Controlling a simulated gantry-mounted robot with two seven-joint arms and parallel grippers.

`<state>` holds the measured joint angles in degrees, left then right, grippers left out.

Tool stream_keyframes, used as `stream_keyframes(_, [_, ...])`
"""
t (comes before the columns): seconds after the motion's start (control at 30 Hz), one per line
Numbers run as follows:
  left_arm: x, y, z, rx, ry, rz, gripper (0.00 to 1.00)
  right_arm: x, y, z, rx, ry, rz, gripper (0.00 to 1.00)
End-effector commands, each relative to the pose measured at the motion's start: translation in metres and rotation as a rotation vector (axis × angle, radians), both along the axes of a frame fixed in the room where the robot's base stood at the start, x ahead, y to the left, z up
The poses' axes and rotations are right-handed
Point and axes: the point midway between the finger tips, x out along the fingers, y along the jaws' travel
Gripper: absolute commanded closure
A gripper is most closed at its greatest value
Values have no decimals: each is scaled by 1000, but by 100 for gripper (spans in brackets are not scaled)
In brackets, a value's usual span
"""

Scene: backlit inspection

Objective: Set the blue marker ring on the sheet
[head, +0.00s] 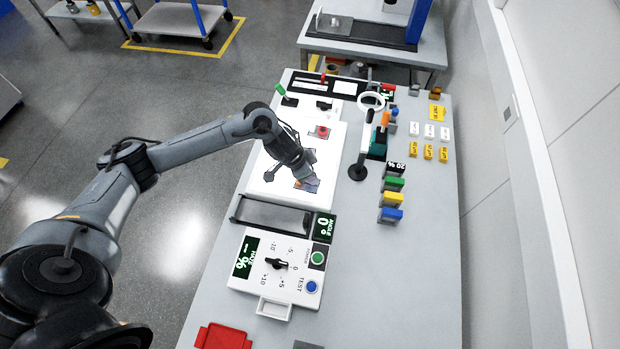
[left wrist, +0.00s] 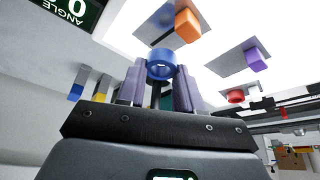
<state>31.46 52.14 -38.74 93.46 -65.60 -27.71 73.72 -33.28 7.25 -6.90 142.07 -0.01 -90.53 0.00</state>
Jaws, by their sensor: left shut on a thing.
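The head view hides the ring behind the gripper. Grey patches lie on the bright surface; I cannot tell which one is the sheet. An orange marker (left wrist: 187,26), a purple marker (left wrist: 255,60) and a red marker (left wrist: 236,96) are on grey patches. The red marker (head: 321,131) also shows in the head view. My right gripper is not in view.
A dark-framed tray (head: 238,209) and a white control box (head: 248,277) with knob and buttons lie in front of the panel. A ring-topped stand (head: 358,173) rises to its right, near coloured blocks (head: 391,199). A red tray (head: 222,338) is at the near edge.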

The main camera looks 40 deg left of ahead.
Motion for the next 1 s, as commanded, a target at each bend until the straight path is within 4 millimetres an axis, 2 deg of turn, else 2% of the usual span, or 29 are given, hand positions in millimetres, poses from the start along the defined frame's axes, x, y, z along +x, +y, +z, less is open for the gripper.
stream_keyframes(0.1, [-1,0,-18,0,3,1,98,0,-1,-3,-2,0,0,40])
stream_keyframes(0.23, [-1,0,-31,0,3,1,98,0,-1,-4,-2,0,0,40])
stream_keyframes(0.7, [-1,0,-37,-1,2,1,98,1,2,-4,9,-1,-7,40])
stream_keyframes(0.73, [-1,0,-37,0,1,1,62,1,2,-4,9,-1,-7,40])
stream_keyframes(0.87, [-1,0,-36,0,1,1,42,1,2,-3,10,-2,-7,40])
stream_keyframes(1.0, [-1,0,-36,0,1,0,40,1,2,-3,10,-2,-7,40])
